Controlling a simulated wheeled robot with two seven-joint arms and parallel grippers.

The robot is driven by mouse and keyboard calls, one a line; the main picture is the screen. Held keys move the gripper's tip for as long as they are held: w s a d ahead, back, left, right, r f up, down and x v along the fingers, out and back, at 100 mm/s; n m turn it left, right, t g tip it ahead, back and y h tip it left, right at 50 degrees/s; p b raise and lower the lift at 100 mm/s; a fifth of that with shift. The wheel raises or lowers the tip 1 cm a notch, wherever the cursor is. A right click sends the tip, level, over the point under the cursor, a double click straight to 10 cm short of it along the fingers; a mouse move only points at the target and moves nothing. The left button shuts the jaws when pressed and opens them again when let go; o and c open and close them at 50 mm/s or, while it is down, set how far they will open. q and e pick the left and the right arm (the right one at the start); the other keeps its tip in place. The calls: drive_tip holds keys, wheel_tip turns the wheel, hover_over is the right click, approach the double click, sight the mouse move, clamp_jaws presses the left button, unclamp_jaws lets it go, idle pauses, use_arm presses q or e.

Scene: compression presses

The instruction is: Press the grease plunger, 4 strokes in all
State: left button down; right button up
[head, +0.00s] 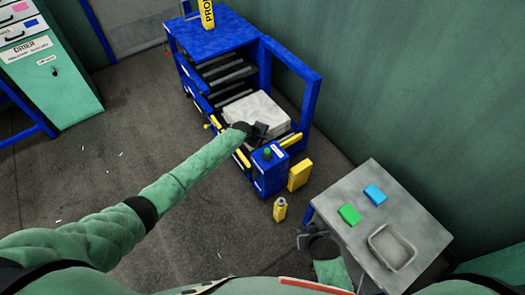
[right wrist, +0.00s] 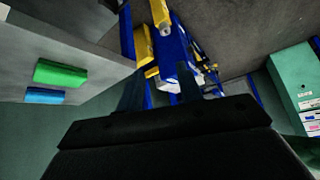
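In the head view, a blue box (head: 270,178) with a round green knob (head: 267,153) on top stands at the front corner of the blue press. The knob looks like the grease plunger, though its label is too small to read. My left gripper (head: 260,130) is just behind and left of the knob, by the pale block; its finger opening is unclear. My right gripper (head: 304,238) is low beside the grey table's left edge, apart from the blue box. In the right wrist view its two dark fingers (right wrist: 160,85) are spread with nothing seen between them.
The blue press frame (head: 314,95) holds a pale block (head: 256,108). A yellow box (head: 299,175) and a yellow bottle (head: 280,209) stand on the floor beside it. The grey table (head: 372,175) carries a green block (head: 349,214), a blue block (head: 375,194) and a tray (head: 370,240).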

sight(265, 152)
use_arm(q)
drive_tip(key=n, duration=0.2)
drive_tip(key=a+n, duration=0.1)
drive_tip(key=n, duration=0.3)
drive_tip(key=shift+w+a+f+t, duration=0.2)
drive_tip(key=shift+w+t, duration=0.1)
drive_tip(key=shift+w, duration=0.1)
use_arm(e)
drive_tip(key=s+d+f+g, duration=0.1)
drive_tip(key=s+f+g, duration=0.3)
drive_tip(key=s, duration=0.4)
drive_tip(key=shift+s+g+h, duration=0.25)
drive_tip(key=shift+g+h, duration=0.05)
drive_tip(key=shift+g, duration=0.4)
drive_tip(key=shift+r, duration=0.15)
